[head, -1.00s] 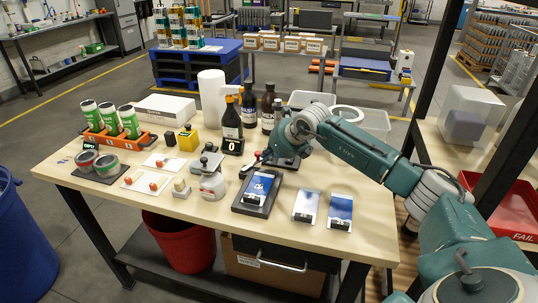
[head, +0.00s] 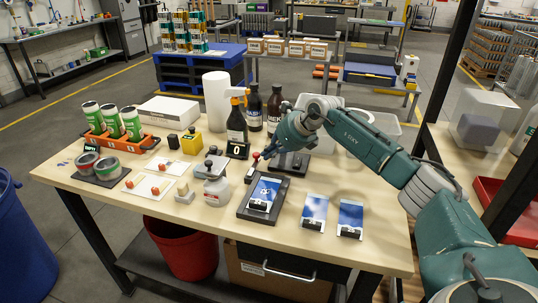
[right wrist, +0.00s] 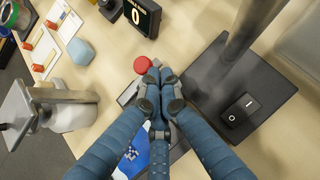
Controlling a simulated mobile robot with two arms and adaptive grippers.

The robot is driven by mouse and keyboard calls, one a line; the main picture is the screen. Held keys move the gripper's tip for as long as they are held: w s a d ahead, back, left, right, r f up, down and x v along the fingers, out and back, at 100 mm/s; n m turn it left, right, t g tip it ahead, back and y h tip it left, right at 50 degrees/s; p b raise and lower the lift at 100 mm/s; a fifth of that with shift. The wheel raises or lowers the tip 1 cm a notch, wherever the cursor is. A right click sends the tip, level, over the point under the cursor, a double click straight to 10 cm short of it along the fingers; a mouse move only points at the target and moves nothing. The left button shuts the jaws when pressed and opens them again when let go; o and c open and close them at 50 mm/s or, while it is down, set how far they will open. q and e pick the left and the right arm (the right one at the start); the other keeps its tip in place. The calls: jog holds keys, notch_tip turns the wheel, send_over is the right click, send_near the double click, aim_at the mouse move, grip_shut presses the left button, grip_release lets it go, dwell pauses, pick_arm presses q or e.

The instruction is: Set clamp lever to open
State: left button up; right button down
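The clamp lever shows as a red knob (head: 256,156) at the back of a dark clamp fixture (head: 248,210) that holds a blue and white printed sheet (head: 263,194). In the right wrist view the red knob (right wrist: 142,64) is just beyond my fingertips. My right gripper (head: 265,160) is low over the back of the fixture, beside the knob. In the right wrist view its blue fingers (right wrist: 158,82) are drawn together. They hide the lever's arm, and I cannot tell whether it is between them. My left gripper is not in view.
A black base with a rocker switch (right wrist: 240,110) and a post stands close to my right gripper. A counter reading 0 (head: 237,151) and dark bottles (head: 254,109) stand behind. Two printed sheets (head: 314,210) lie to the right.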

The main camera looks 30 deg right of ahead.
jog(key=shift+w+f, duration=0.1)
jog(key=shift+s+r, duration=0.4)
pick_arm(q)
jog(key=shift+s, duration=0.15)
pick_arm(e)
jog(key=v, duration=0.7)
jog(key=shift+w+f, duration=0.1)
